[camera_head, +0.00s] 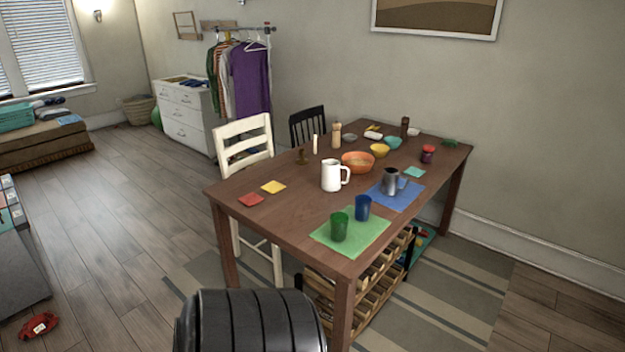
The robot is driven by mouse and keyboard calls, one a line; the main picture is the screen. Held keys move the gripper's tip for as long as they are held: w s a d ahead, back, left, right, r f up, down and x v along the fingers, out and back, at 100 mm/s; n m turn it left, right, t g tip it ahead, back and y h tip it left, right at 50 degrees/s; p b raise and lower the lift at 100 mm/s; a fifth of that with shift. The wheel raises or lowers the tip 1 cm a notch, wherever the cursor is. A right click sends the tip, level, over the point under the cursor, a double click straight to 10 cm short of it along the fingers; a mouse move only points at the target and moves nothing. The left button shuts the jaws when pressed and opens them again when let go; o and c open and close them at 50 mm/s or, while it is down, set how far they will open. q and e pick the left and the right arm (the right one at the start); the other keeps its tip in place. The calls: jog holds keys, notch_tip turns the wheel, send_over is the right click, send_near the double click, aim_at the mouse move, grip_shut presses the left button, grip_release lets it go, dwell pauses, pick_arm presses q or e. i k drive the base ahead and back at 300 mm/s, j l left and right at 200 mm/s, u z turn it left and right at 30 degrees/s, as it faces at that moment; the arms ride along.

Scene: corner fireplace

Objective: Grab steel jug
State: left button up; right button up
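The steel jug (391,181) is a grey metal jug standing upright on the blue placemat (408,197), toward the right side of the wooden table (300,223). Its handle points right. A white pitcher (330,176) stands to its left, and a blue cup (363,207) stands nearer to me. Neither of my grippers shows in the head view.
A green cup (339,227) stands on a green mat (322,240) at the near table corner. An orange bowl (357,162) sits behind the jug. A dark ribbed shape (250,322) fills the bottom foreground. Floor left of the table is mostly clear.

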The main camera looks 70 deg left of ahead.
aim_at(389, 186)
jog(key=u, duration=2.05)
